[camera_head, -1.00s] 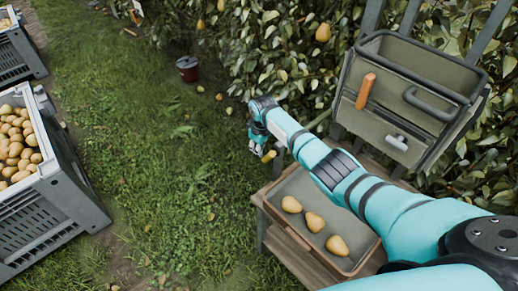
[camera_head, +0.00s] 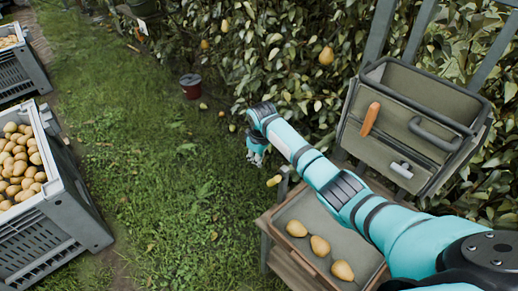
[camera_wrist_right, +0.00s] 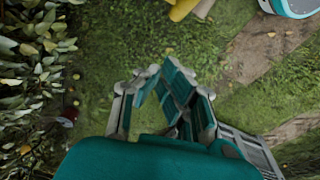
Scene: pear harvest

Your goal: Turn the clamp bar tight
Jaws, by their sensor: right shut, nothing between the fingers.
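In the wrist view the shut fingers (camera_wrist_right: 170,88) point over grass, and a yellow cylinder (camera_wrist_right: 183,8) shows at the top edge. My left gripper is not in view.
Three pears lie in the table's tray (camera_head: 300,210). A tool box (camera_head: 375,150) with an orange handle (camera_head: 370,118) hangs behind. A grey crate of pears (camera_head: 70,215) stands left, a red bucket (camera_head: 191,86) farther back. Grass between is clear.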

